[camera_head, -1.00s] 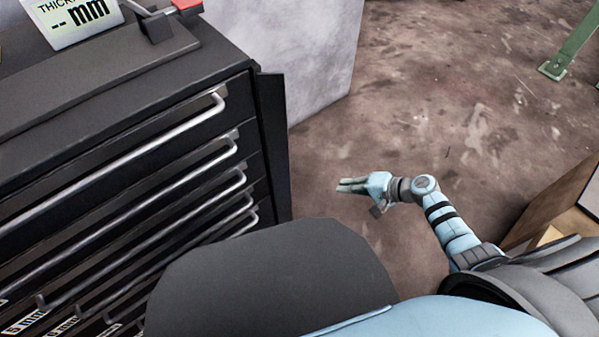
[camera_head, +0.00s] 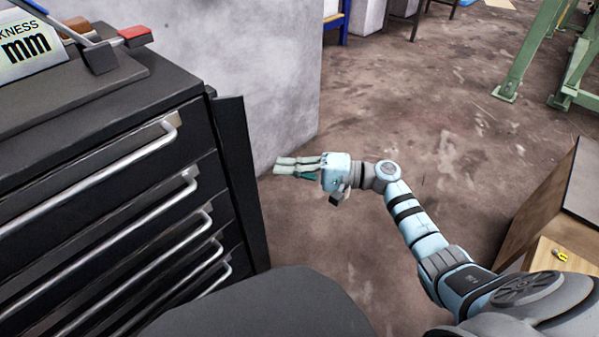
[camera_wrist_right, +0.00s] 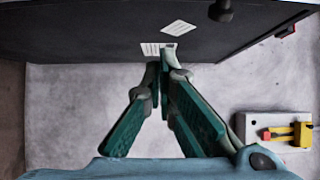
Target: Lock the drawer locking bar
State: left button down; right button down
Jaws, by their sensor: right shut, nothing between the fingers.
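The black drawer cabinet (camera_head: 120,105) stands at the left in the head view, with several metal drawer handles. The locking bar (camera_head: 240,180) is a tall dark flap along the right front edge of the cabinet, angled outward from the drawer fronts. My right gripper (camera_head: 278,166) is shut and empty. In the head view its fingers point left at the bar, with a small gap in the picture. In the right wrist view the closed fingers (camera_wrist_right: 164,75) point up toward a dark panel (camera_wrist_right: 90,35) bearing white labels; whether they touch it is unclear. My left gripper is out of view.
A pale grey wall block (camera_head: 270,80) stands behind the cabinet. A wooden box (camera_head: 550,215) is at the right near my arm. Green metal legs (camera_head: 530,55) stand at the far right. Bare floor (camera_head: 430,120) lies between. A grey box with yellow and red parts (camera_wrist_right: 275,130) shows in the wrist view.

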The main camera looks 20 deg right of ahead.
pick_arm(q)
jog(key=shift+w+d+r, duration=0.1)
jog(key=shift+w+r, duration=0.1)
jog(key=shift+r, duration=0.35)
pick_arm(e)
jog(key=a, duration=0.1)
jog(key=s+a, duration=0.1)
jog(key=a, duration=0.2)
jog(key=shift+s+a, duration=0.25)
jog(key=shift+a, duration=0.15)
